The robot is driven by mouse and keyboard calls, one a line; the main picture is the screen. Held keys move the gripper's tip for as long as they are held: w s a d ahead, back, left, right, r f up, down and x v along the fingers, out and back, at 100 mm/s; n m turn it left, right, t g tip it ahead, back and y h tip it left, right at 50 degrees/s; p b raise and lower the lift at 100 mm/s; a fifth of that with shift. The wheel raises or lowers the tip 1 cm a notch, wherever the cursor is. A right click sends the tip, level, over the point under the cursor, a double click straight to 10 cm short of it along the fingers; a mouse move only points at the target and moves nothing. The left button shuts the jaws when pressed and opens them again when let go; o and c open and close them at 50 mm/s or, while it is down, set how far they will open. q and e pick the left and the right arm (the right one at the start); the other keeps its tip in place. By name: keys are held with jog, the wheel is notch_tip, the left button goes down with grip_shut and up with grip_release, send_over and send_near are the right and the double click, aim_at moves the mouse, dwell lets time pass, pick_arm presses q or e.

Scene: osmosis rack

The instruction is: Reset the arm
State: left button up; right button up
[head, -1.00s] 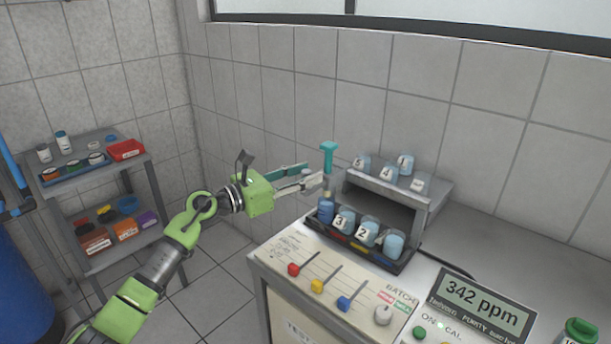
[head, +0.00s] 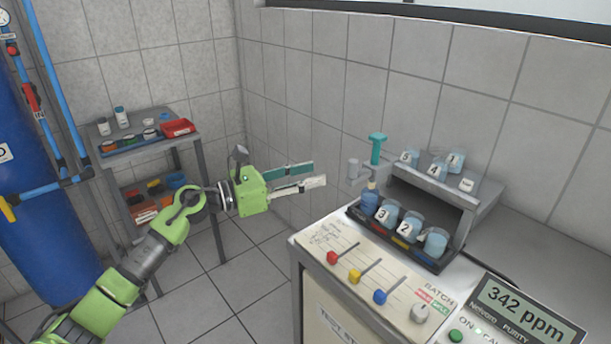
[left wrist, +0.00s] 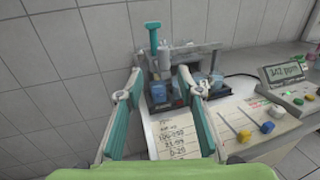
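My left arm comes in from the left in the head view. Its green gripper (head: 318,174) is held in the air left of the test bench (head: 330,240), with the fingers pointing right. The two fingers are apart with nothing between them. In the left wrist view the open fingers (left wrist: 158,82) frame the bench top, with the rack and teal-handled tap beyond them. My right gripper is not in view.
The bench carries a teal-handled tap (head: 376,148), a black tray (head: 445,262) of numbered cups, a raised rack (head: 430,187), coloured sliders and a 342 ppm display (head: 525,310). A shelf (head: 205,150) with bottles and a blue tank (head: 45,220) stand left.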

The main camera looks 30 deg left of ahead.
pick_arm(q)
jog(key=shift+s+a, duration=0.1)
jog(key=shift+s, duration=0.1)
dwell(0.4)
